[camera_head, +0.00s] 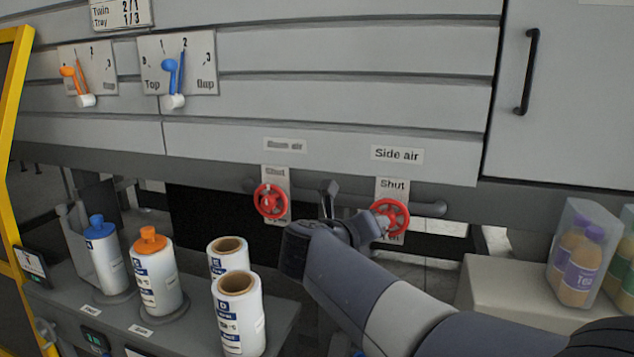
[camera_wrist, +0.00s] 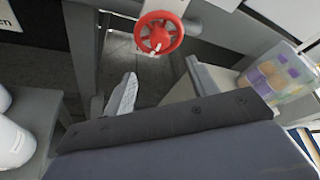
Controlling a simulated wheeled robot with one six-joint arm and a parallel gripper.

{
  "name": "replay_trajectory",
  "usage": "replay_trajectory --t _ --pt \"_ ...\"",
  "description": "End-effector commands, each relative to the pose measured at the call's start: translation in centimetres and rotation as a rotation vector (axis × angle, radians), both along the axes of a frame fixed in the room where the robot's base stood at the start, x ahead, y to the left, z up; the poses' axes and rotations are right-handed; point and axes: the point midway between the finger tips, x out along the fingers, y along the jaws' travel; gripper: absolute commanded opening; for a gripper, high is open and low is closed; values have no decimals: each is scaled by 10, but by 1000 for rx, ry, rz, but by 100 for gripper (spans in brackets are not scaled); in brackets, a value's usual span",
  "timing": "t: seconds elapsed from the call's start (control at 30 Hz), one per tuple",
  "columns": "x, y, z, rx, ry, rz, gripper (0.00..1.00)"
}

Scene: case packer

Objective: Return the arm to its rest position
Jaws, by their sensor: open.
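My gripper (camera_head: 345,210) is open, with nothing seen between its fingers. In the head view it is in front of the grey machine, between two red valve wheels. The right wheel (camera_head: 390,215), under the "Side air" label, is just right of the gripper and partly overlapped by it. The left wheel (camera_head: 270,201) is clear of it. My arm (camera_head: 375,295) reaches in from the lower right. In the wrist view a red wheel (camera_wrist: 158,33) shows apart from a grey finger (camera_wrist: 122,97). The other finger is not clear there.
A shelf with several white rolls and bottles, including an orange-capped one (camera_head: 156,275), stands at lower left. A clear bin of bottles (camera_head: 575,255) is on a pale ledge at right. A black handle (camera_head: 527,72) and two lever dials (camera_head: 180,65) are on the machine above.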

Motion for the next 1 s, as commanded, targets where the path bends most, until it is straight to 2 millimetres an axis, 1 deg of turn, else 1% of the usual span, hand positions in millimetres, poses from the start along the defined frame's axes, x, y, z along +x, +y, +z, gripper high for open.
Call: replay_trajectory --t 0.03,0.1,0.53,0.6,1.0 --pt "10 -7 -6 -1 3 -5 55" --pt "23 -15 -10 -2 3 -6 55" --pt "92 -58 -36 -10 4 -3 55" --pt "90 -54 -38 -102 32 2 55" --pt "90 -52 -42 -583 189 0 55"
